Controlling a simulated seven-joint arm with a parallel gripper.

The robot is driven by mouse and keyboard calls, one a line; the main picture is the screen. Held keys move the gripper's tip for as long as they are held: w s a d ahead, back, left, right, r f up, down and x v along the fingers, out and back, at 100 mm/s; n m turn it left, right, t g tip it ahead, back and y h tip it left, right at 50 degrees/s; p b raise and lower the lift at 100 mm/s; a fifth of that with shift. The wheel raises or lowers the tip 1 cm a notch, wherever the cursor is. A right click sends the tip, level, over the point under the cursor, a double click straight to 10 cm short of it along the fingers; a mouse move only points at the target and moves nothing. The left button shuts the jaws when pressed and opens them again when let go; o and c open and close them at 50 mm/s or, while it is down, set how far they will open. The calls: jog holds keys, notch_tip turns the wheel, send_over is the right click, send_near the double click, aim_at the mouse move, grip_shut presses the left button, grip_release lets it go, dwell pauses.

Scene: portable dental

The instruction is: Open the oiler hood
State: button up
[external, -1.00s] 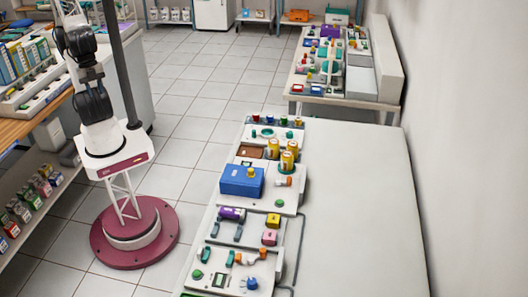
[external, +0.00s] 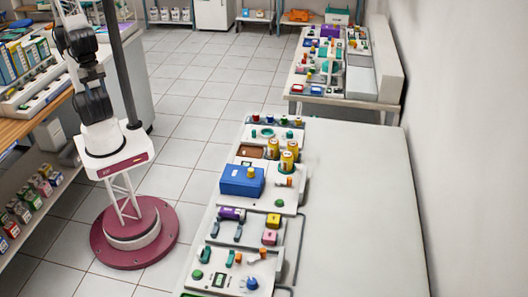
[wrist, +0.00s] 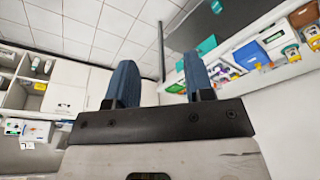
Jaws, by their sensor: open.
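My gripper (wrist: 160,78) shows in the wrist view with two blue fingers wide apart and nothing between them. It is tilted and well away from the bench. I cannot tell for certain which part is the oiler hood. A blue box-like cover (external: 241,181) with a small yellow knob on top sits on the white panel in the external view, and looks closed. It also shows in the wrist view (wrist: 248,55), beyond the fingers to the upper right. In the external view my arm stands at the upper left; its gripper cannot be made out there.
Yellow canisters (external: 272,149) stand just behind the blue cover. A purple part (external: 231,214) and several small coloured parts lie in front. The white bench top (external: 355,200) is bare to the right. Tiled floor lies between my base and the bench. A shelf unit (external: 40,150) stands at the left.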

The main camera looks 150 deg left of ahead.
jog(key=w+a+r, duration=0.1)
jog(key=w+a, duration=0.2)
jog(key=w, duration=0.4)
jog(key=w+a+r, duration=0.1)
jog(key=w+a, duration=0.2)
jog(key=w, duration=0.5)
jog(key=g, duration=0.3)
send_over(251, 169)
jog(key=f, duration=1.7)
jog(key=shift+d+f, duration=0.15)
jog(key=shift+d, duration=0.25)
jog(key=shift+w+a+f, duration=0.1)
jog(key=shift+a+f, duration=0.15)
jog(key=shift+a, duration=0.05)
jog(key=shift+f, duration=0.1)
jog(key=shift+f, duration=3.8)
grip_shut()
